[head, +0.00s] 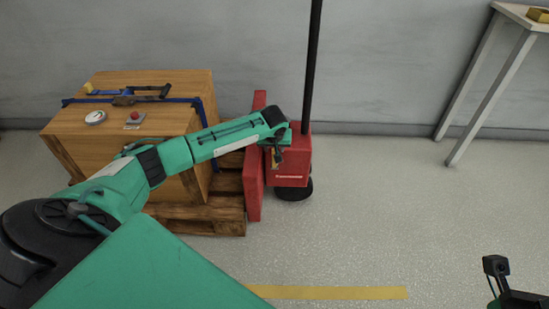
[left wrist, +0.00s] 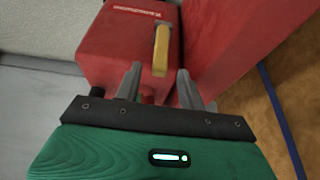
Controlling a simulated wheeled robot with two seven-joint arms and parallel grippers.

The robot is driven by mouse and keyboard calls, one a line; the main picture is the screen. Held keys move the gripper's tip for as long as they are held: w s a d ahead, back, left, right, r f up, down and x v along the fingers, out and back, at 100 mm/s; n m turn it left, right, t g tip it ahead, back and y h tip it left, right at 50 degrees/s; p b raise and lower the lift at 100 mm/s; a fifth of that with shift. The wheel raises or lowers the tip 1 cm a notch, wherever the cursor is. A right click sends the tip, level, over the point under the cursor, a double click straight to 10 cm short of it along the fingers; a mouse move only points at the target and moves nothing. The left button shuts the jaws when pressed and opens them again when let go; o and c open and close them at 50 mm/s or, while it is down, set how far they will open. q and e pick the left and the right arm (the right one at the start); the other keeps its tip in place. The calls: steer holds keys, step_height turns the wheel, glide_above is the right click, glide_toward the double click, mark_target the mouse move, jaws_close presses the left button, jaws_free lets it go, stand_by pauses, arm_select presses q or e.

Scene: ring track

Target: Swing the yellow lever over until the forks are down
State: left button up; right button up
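The red pallet truck (head: 288,165) stands by the wall with a black upright handle. Its yellow lever (left wrist: 161,50) shows on the red housing in the left wrist view. My left gripper (head: 278,158) reaches the housing from the left in the head view and hides most of the lever there. In the left wrist view the left gripper (left wrist: 158,76) is open, its two fingers apart, with the lever's lower end close to the gap between them. I cannot tell if they touch it. Part of my right arm's end (head: 505,285) shows at bottom right; its fingers are unclear.
A wooden crate (head: 70,135) sits on a pallet (head: 225,212) left of the truck, with a blue strap, a gauge (head: 95,117) and a red button (head: 134,117) on top. A table (head: 520,14) stands at right. The floor right of the truck is clear.

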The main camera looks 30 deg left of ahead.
mark_target(274, 153)
arm_select(q)
steer(key=b+x, duration=0.2)
steer(key=x, duration=0.3)
steer(key=shift+w+f, duration=0.15)
steer(key=shift+f, duration=0.15)
steer(key=shift+c, duration=0.2)
jaws_close()
